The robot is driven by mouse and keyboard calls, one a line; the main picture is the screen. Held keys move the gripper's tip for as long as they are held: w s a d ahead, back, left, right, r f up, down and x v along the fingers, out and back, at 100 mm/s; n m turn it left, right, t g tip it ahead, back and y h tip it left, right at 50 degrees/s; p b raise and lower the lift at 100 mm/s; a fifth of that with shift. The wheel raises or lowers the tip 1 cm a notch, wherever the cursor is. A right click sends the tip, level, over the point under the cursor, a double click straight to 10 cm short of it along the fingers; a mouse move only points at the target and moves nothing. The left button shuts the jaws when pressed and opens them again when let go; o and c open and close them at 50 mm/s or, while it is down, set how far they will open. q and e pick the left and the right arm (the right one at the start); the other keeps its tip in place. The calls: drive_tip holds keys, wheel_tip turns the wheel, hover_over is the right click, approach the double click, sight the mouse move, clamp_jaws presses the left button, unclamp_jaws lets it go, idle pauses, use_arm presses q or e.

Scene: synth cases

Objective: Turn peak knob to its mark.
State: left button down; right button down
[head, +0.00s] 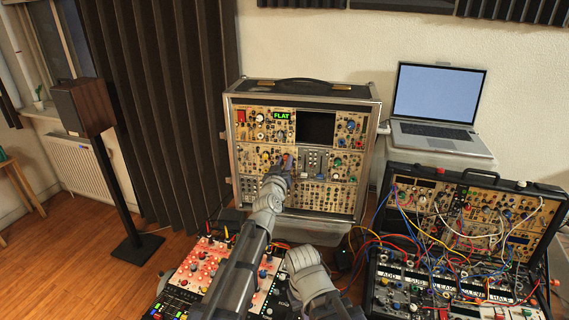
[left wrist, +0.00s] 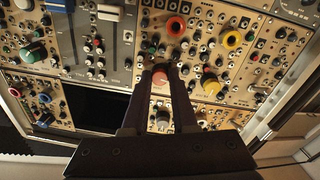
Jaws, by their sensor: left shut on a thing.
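The upright modular synth case (head: 369,150) stands against the wall, with cream panels full of knobs and a lit green FLAT label (head: 282,116). My left gripper (head: 286,161) is at the middle of its front and covers part of the panel in the head view. My right gripper is not in view.
Close around the held knob are a red-ringed knob (left wrist: 175,26), a yellow knob (left wrist: 210,84) and several small ones. A second open case (head: 465,220) with patch cables stands at the right, below a laptop (head: 435,105). A red-lit controller (head: 205,266) lies in front.

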use_arm(q)
drive_tip(key=n, duration=1)
drive_tip(key=shift+s+d+n+y, duration=0.1)
drive_tip(key=shift+d+n+y, duration=0.05)
drive_tip(key=shift+n+y, duration=0.2)
drive_tip(key=shift+n, duration=0.45)
drive_tip(key=c, duration=0.7)
unclamp_jaws()
drive_tip(key=s+a, duration=0.1)
drive_tip(key=s, duration=0.6)
drive_tip(key=shift+s+a+f, duration=0.2)
drive_tip(key=shift+s, duration=0.1)
